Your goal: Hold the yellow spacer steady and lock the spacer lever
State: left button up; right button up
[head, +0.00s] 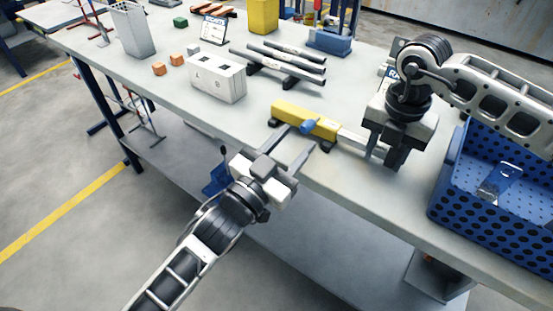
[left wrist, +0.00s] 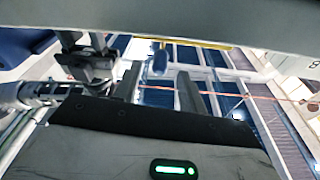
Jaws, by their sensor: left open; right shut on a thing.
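The yellow spacer (head: 290,113) lies near the front edge of the table, with a pale bar (head: 350,138) at its right end. Its blue spacer lever (head: 308,127) is on the near side. My right gripper (head: 384,158) is at the right end and shut on the pale bar; its fingers partly hide the grip. My left gripper (head: 298,143) is open, in front of the spacer at the table edge, its fingertips towards the lever. In the left wrist view, the lever (left wrist: 160,60) shows between the two fingers (left wrist: 160,88), and the spacer (left wrist: 195,43) is a thin yellow strip behind. I cannot tell whether they touch.
A blue perforated crate (head: 444,193) stands right of my right gripper. A white box (head: 217,83) and dark rods on supports (head: 284,64) are behind the spacer. A grey bin (head: 131,28) and small orange blocks (head: 159,69) are farther left. The left front tabletop is clear.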

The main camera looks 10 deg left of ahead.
pick_arm(q)
jog(key=v, duration=0.5)
jog(key=shift+s, duration=0.1)
pick_arm(e)
jog(key=o, duration=1.3)
jog(key=shift+r, duration=0.1)
